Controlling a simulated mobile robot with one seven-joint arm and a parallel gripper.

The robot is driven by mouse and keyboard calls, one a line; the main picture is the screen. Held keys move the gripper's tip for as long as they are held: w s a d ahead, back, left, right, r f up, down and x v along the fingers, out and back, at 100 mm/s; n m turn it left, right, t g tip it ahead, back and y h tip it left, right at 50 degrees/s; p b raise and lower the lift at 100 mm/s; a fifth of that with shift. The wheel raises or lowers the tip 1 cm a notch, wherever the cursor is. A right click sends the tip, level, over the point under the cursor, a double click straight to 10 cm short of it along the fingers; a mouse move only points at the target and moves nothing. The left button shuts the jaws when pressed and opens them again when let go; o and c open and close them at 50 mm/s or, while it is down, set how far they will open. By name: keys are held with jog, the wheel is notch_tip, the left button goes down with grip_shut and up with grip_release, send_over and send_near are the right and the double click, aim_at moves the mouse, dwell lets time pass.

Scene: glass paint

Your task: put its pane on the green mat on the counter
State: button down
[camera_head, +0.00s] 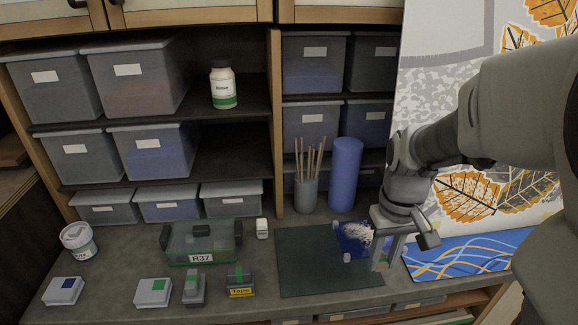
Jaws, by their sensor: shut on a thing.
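The green mat (312,268) lies flat on the counter (258,293), right of centre. A small blue glass pane (350,243) with a white feathery pattern is over the mat's back right part, with small pale pieces at its corners. My gripper (386,260) points down at the pane's right side, by the mat's right edge. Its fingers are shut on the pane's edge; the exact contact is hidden. I cannot tell whether the pane touches the mat or is held just above it.
A clear green-tinted box marked R37 (202,243), a small white bottle (262,228) and a tape dispenser (240,281) stand left of the mat. A cup of sticks (306,192) and a blue cylinder (345,175) stand behind. A blue patterned panel (465,254) lies right.

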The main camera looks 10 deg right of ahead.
jog(key=shift+w+a, duration=0.1)
jog(key=shift+w, duration=0.35)
jog(key=p, duration=0.1)
send_over(328, 267)
notch_tip(328, 267, down, 7)
jog(key=shift+r, duration=0.1)
jog(key=shift+f, duration=2.1)
jog(key=shift+f, duration=0.25)
jog(key=c, duration=0.6)
grip_release()
jog(key=shift+r, duration=0.1)
jog(key=shift+r, duration=0.15)
